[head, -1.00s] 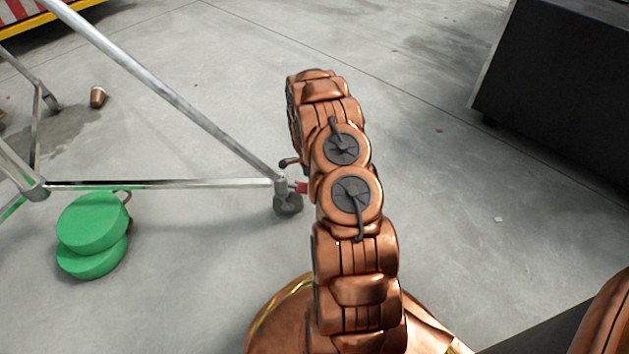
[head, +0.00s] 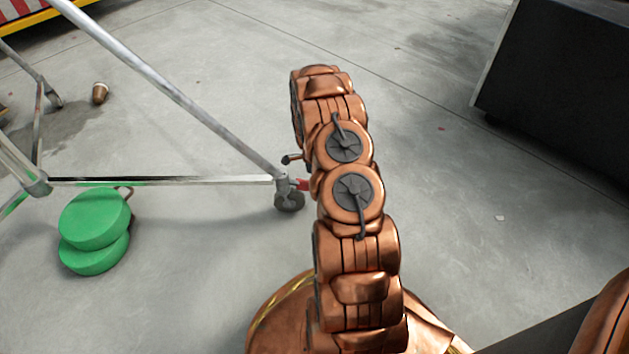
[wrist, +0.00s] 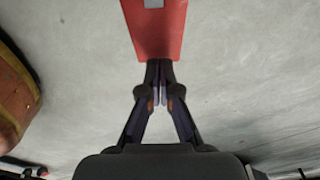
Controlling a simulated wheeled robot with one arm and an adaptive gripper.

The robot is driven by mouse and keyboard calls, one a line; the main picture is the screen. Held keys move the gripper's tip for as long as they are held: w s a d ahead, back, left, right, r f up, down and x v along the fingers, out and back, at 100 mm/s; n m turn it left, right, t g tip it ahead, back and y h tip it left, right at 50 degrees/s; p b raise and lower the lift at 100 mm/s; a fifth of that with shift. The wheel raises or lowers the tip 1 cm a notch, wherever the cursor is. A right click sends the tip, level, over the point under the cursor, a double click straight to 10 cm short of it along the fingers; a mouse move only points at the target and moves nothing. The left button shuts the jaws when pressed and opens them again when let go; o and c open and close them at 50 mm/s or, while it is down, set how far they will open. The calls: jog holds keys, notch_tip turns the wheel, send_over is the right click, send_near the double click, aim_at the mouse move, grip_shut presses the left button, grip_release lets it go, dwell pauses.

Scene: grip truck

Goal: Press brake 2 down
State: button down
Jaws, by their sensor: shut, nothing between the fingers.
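A red brake lever (head: 301,184) sits on the caster wheel (head: 289,200) at the right end of the metal frame's lower bar. My arm partly hides it in the head view. In the wrist view the red brake lever (wrist: 160,30) fills the top middle, with a pale grey patch near the upper edge. My gripper (wrist: 160,70) is shut and empty, its tips at the lower edge of the lever. I cannot tell whether they touch it. No number shows on the lever.
The metal tube frame (head: 160,181) spans the left side. Green round discs (head: 95,220) lie on the floor below its bar. A brown cup-like object (head: 99,93) lies farther back. A large dark box (head: 560,80) stands at the upper right. The floor between is mostly clear.

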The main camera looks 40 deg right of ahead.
jog(key=s+d+r+p, duration=0.1)
jog(key=r, duration=0.5)
jog(key=s+d+r+p, duration=0.1)
jog(key=d+r+p, duration=0.1)
jog(key=r, duration=0.4)
jog(key=shift+s+d, duration=0.25)
jog(key=shift+s, duration=0.1)
jog(key=shift+r, duration=0.15)
jog(key=s+a+r+n+p, duration=0.2)
jog(key=a+r+n+p, duration=0.35)
jog(key=r, duration=0.85)
jog(key=s+a+r+n+p, duration=0.25)
jog(key=a+r+p, duration=0.6)
jog(key=r, duration=0.65)
jog(key=s+a+r+n+p, duration=0.1)
jog(key=a+r+n+p, duration=0.4)
jog(key=a+r, duration=0.65)
jog(key=s+a+r+n+p, duration=0.4)
jog(key=s+r+p, duration=0.2)
jog(key=s+r, duration=0.2)
jog(key=s+a+r+n+p, duration=0.4)
jog(key=s+r+p, duration=0.2)
jog(key=r, duration=0.5)
jog(key=s+a+r+n+g+p, duration=0.1)
jog(key=s+a+r+n+p, duration=0.3)
jog(key=s+r, duration=0.5)
jog(key=shift+s+a+r+n+y+p, duration=0.2)
jog(key=shift+s+a+n+y+p, duration=0.25)
jog(key=shift+p, duration=0.55)
